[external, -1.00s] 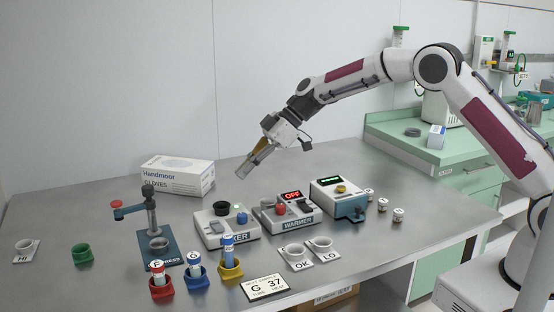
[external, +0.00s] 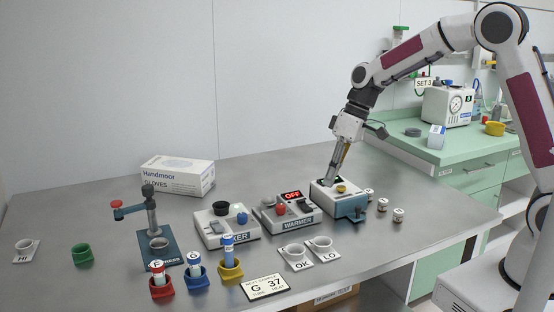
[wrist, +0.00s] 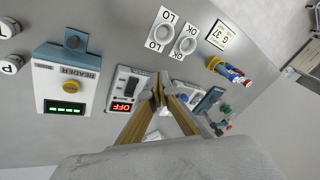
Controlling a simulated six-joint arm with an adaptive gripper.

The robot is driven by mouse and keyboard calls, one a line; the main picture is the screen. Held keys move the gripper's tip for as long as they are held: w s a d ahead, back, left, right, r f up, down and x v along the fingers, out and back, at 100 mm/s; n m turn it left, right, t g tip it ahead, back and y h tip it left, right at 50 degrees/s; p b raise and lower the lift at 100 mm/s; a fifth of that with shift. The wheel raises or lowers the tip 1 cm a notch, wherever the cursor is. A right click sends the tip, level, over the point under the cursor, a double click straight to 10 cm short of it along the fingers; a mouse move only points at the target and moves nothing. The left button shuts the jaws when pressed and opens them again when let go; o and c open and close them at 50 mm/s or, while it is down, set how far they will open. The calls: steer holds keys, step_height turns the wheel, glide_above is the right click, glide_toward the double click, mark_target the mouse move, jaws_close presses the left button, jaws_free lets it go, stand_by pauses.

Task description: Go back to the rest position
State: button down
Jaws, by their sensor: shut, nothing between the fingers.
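My gripper (external: 331,184) is shut and empty. In the external view its fingertips hang pointing down in front of the reader (external: 352,203), at its left side, and hide part of its top; I cannot tell the height above it. In the wrist view the shut fingers (wrist: 157,92) overlap the warmer (wrist: 127,92), with the reader (wrist: 68,85) to the left. My arm reaches in from the right and bends high over the table's right end.
The warmer (external: 297,222) reads OFF. The mixer (external: 212,235), press (external: 160,256), several tubes in coloured holders, two cups marked OK and LO, and a glove box (external: 180,180) stand on the steel table (external: 80,210). A green counter (external: 455,150) is behind right. The table's back middle is clear.

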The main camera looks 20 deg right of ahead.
steer(key=s+d+r+m+t+h, duration=0.2)
steer(key=s+d+r, duration=0.3)
steer(key=s+d, duration=0.6)
steer(key=s+d+r+m+t+h, duration=0.2)
steer(key=s+d+r+m, duration=0.3)
steer(key=s+d, duration=0.7)
steer(key=shift+d+r+m+t, duration=0.35)
steer(key=shift+d+t, duration=0.35)
steer(key=shift+d, duration=2)
